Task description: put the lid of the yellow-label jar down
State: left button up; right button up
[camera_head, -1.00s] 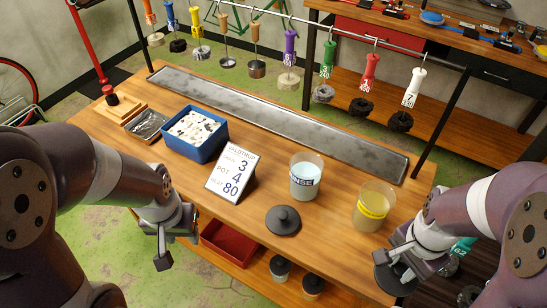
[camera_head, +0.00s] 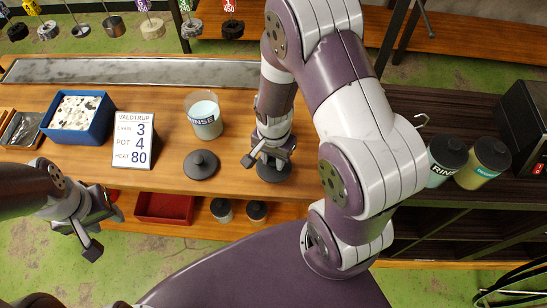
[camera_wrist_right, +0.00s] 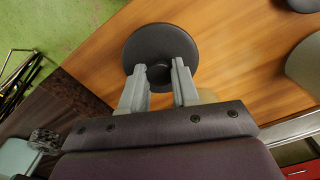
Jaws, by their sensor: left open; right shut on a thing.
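My right gripper (camera_head: 270,160) is shut on the knob of a dark round lid (camera_head: 273,174), over the front part of the wooden table. In the right wrist view the fingers (camera_wrist_right: 160,78) close around the knob of the lid (camera_wrist_right: 150,42), flat over the wood. I cannot tell whether the lid touches the table. The yellow-label jar is hidden behind my right arm in the head view; a pale rounded shape at the right of the wrist view may be it. My left gripper (camera_head: 88,238) is open and empty in front of the table.
Another dark lid (camera_head: 201,165) lies left of the held one, before the RINSE jar (camera_head: 204,117). A sign (camera_head: 132,141) and blue bin (camera_head: 77,122) stand further left. Lidded jars (camera_head: 447,158) and a black box (camera_head: 521,122) stand right. A red tray (camera_head: 165,207) is below.

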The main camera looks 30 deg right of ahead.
aim_at(274, 161)
jog(key=shift+w+f, duration=0.15)
jog(key=shift+f, duration=0.65)
jog(key=shift+f, duration=0.1)
jog(key=o, duration=1)
jog(key=shift+o, duration=0.2)
jog(key=s+a+r+n+t, duration=0.1)
jog(key=s+r+n, duration=0.2)
jog(key=r+n, duration=0.8)
notch_tip(274, 161, up, 3)
jog(key=shift+a+f+b, duration=0.1)
jog(key=shift+a+b, duration=0.2)
jog(key=shift+a, duration=0.1)
